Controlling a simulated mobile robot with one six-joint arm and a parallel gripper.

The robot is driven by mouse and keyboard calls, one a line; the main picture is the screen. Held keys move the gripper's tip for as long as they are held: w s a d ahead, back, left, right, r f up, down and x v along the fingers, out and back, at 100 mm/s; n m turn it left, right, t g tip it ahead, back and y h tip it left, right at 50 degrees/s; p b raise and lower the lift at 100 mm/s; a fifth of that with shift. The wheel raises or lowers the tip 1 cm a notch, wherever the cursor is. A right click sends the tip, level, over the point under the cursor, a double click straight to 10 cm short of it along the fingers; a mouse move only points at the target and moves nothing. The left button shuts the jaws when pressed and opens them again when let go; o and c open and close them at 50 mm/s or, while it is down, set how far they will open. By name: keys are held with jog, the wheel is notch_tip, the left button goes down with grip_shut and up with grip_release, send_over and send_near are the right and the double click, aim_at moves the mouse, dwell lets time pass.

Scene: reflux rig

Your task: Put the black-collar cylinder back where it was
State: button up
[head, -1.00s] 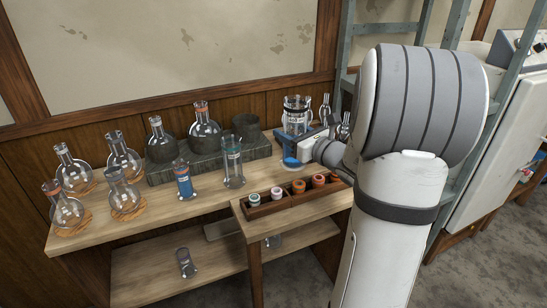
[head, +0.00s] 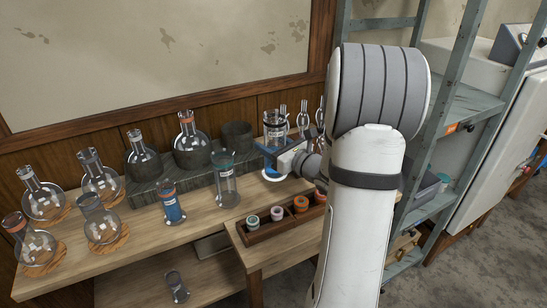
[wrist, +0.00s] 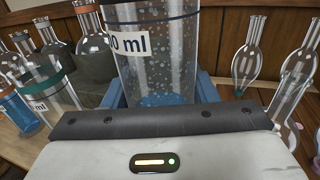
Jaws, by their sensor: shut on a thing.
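My gripper (head: 272,150) is shut on a clear glass cylinder with a dark collar band, the black-collar cylinder (head: 275,127). In the wrist view this cylinder (wrist: 158,50) stands upright between the blue fingers, with a white "ml" label, droplets on its wall and blue at the bottom. It is at the back right of the bench, beyond the rack of stoppers. Whether its base touches the bench cannot be told. A teal-collar cylinder (head: 226,183) and a blue-filled cylinder with an orange collar (head: 172,205) stand left of it.
Round flasks on cork rings (head: 105,228) fill the bench's left. A dark stepped block (head: 150,192) holds flasks and an empty mantle. Slim glass vessels (head: 302,120) stand close behind the gripper. A rack (head: 262,236) of coloured stoppers is in front. Metal shelving (head: 430,205) stands at right.

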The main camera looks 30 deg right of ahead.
jog(key=shift+s+f, duration=0.1)
jog(key=shift+f, duration=1.65)
jog(key=shift+f+b, duration=0.1)
jog(key=shift+b, duration=0.25)
jog(key=shift+f, duration=0.15)
jog(key=o, duration=1.3)
jog(key=shift+r, duration=0.3)
jog(key=v, duration=1.2)
